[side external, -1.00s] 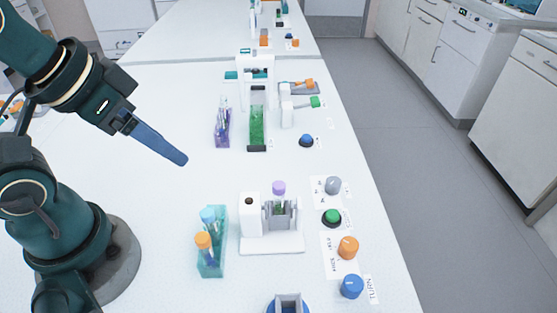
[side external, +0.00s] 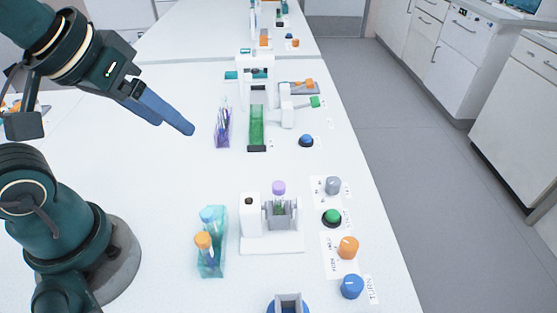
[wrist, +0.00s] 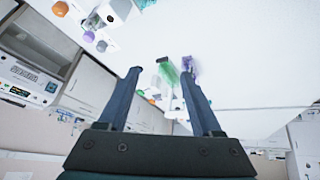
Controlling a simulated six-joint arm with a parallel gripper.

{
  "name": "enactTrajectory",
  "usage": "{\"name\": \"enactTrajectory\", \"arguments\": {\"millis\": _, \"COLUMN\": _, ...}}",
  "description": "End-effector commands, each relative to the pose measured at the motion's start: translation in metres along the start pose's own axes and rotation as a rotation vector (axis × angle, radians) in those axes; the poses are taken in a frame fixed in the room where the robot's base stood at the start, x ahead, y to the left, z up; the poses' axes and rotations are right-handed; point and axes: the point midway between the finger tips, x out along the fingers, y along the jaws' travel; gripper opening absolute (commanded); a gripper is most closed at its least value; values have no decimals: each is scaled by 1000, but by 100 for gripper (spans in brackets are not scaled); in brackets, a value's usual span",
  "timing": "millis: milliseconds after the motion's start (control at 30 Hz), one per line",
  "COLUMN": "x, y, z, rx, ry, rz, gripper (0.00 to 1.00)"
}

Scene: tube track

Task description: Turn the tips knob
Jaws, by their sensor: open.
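Along the bench's right edge are a grey knob (side external: 333,185), an orange knob (side external: 348,247) and a blue knob (side external: 352,287), each beside a small white label. The labels are too small to read surely, so I cannot tell which is the tips knob. The orange knob (wrist: 60,9) and grey knob (wrist: 101,46) also show in the wrist view, at upper left. My gripper (side external: 188,129) is in the air over the left of the bench, far from the knobs. Its two blue fingers are apart and empty in the wrist view (wrist: 161,72).
A green button (side external: 332,217) sits between the grey and orange knobs. A white device with a purple-capped tube (side external: 279,188) stands left of them. A teal rack (side external: 212,252) holds capped tubes. A purple rack (side external: 223,127) and a green container (side external: 257,127) stand farther back.

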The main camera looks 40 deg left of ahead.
Motion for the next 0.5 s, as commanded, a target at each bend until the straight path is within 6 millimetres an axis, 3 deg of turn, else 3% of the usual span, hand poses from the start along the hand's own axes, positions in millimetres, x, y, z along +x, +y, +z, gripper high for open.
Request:
{"name": "enactTrajectory", "arguments": {"millis": 267, "x": -2, "y": 21, "z": -69, "rx": -215, "ry": 15, "rz": -34, "gripper": 66}}
{"name": "enactTrajectory", "arguments": {"millis": 500, "x": 28, "y": 60, "z": -118, "rx": -343, "ry": 2, "rz": -68, "gripper": 66}}
